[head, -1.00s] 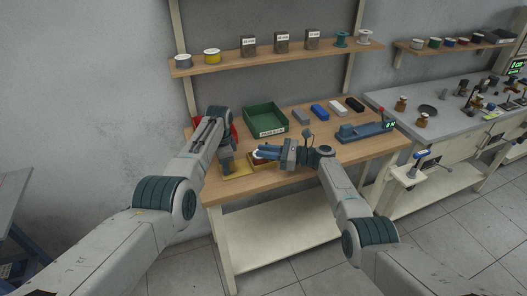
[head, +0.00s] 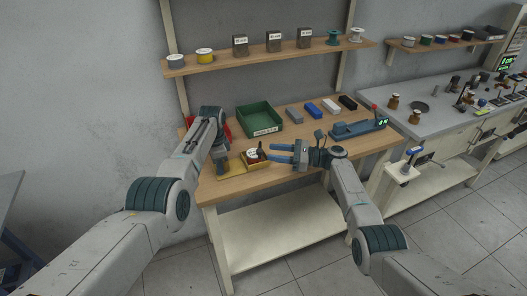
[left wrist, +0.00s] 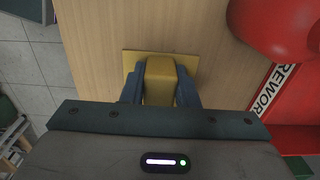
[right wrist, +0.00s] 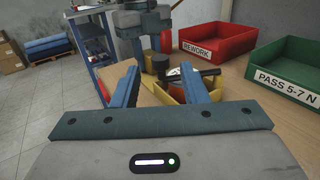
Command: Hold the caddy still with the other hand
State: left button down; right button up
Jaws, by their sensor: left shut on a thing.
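The yellow caddy (head: 258,167) sits on the wooden bench, with a flat plate on its left and an open tray on its right. The tray holds a round white-topped item and a dark item; their details are too small to tell. My left gripper (head: 222,167) is down over the plate. In the left wrist view its fingers are shut on the caddy's upright yellow block (left wrist: 159,80). My right gripper (head: 271,152) is open and empty, to the right of the tray and apart from it. In the right wrist view the caddy (right wrist: 178,92) lies beyond the spread fingers.
A green bin (head: 262,130) marked PASS 5-7 N stands behind the caddy. A red REWORK bin (right wrist: 216,47) is partly hidden by my left arm in the head view. Several coloured blocks and a blue tester (head: 357,129) stand to the right. The bench front is clear.

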jog(key=v, duration=0.6)
jog(key=shift+d, duration=0.2)
